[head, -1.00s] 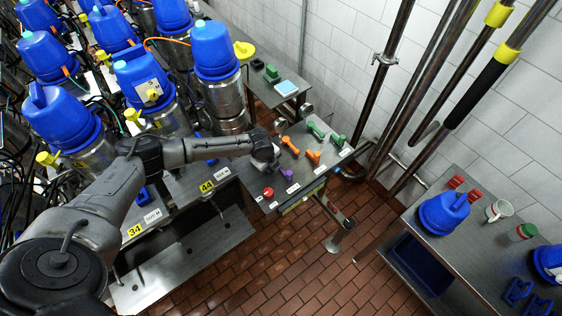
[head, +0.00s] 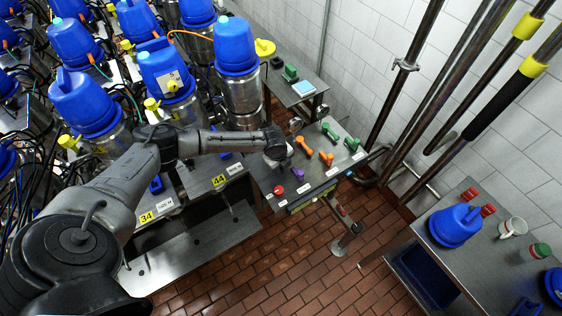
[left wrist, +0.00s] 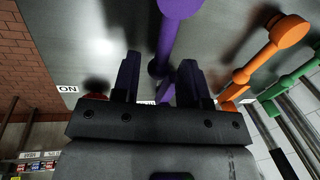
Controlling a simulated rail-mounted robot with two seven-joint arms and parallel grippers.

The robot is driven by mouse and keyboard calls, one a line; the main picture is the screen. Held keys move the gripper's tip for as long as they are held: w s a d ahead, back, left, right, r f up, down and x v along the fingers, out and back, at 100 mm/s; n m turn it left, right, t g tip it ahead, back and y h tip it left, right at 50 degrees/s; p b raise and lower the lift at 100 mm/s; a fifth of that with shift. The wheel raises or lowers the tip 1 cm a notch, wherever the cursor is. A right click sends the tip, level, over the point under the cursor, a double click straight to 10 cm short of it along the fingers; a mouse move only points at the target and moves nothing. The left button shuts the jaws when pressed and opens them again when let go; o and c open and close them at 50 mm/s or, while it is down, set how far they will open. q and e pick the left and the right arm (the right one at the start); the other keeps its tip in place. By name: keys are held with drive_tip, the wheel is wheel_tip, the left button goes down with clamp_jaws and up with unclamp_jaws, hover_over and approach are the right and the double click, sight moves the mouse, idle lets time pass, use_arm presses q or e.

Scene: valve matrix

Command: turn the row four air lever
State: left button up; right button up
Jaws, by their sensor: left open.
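A steel panel (head: 259,176) carries a purple lever (head: 298,173), orange levers (head: 327,158) and green levers (head: 352,144). Which one is the row four air lever I cannot tell; the labels are too small to read. My left gripper (head: 281,160) is over the panel's left part, close to the purple lever. In the left wrist view the left gripper (left wrist: 161,82) is open, and the purple lever (left wrist: 172,32) shows beyond and between its fingers; contact is unclear. An orange lever (left wrist: 268,50) and a green lever (left wrist: 284,86) lie to the right.
A red button (head: 279,190) is at the panel's front left; an "ON" label (left wrist: 68,89) shows beside it. Blue-topped drums (head: 235,45) crowd the left.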

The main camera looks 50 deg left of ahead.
use_arm(q)
wheel_tip(320, 180, up, 14)
drive_tip(key=s+b, duration=0.1)
drive_tip(key=s, duration=0.1)
drive_tip(key=shift+s+f+b, duration=0.25)
drive_tip(key=shift+s+b, duration=0.05)
drive_tip(key=shift+s, duration=0.05)
